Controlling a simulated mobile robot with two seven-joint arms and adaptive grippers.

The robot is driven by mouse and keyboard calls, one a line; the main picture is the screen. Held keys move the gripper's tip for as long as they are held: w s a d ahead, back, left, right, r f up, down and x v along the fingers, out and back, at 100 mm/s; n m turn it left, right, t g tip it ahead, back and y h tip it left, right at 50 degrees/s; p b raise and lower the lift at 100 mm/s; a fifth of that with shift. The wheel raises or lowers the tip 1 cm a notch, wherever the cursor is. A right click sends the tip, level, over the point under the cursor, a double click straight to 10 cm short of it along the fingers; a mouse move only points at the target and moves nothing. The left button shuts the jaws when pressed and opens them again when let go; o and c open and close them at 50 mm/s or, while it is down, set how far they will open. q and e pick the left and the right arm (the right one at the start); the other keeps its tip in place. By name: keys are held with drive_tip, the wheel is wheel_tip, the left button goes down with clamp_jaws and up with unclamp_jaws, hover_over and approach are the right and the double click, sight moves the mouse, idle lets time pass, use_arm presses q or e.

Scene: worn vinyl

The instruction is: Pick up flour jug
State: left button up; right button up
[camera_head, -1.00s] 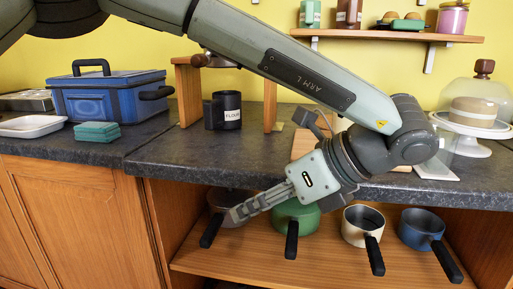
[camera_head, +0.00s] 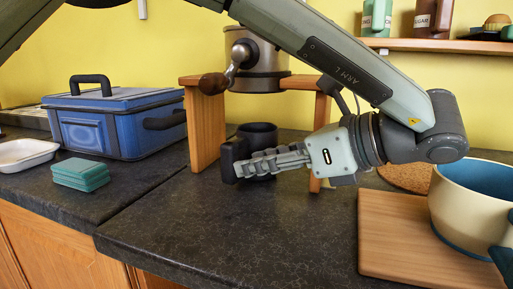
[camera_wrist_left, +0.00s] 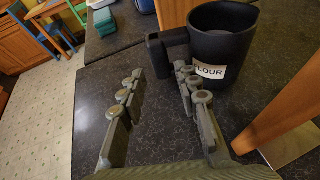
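The flour jug (camera_head: 258,134) is a black cylinder with a side handle, upright on the dark counter under a wooden stand. In the head view my left gripper (camera_head: 240,168) covers its lower part. The left wrist view shows the jug (camera_wrist_left: 222,42) with a white label, partly cut off, reading "LOUR". My left gripper (camera_wrist_left: 160,72) is open, fingers apart. The jug's black handle (camera_wrist_left: 157,57) shows between and just beyond the fingertips; the right-hand finger overlaps the jug's edge. I cannot tell if they touch. My right gripper is not in view.
The wooden stand (camera_head: 203,128) holds a metal vessel (camera_head: 258,70) above the jug. A blue box (camera_head: 100,128) and teal sponges (camera_head: 80,175) lie left. A cutting board (camera_head: 388,240) with a cream pot (camera_head: 460,210) is right. The counter's front middle is clear.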

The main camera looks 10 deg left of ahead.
sight(230, 164)
use_arm(q)
drive_tip(key=p+x, duration=0.1)
drive_tip(key=x, duration=0.5)
drive_tip(key=shift+w+a, duration=0.15)
drive_tip(key=shift+a, duration=0.15)
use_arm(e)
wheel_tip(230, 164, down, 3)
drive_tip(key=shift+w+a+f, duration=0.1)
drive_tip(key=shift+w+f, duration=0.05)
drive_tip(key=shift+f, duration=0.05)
use_arm(q)
clamp_jaws()
drive_tip(key=shift+r, duration=0.1)
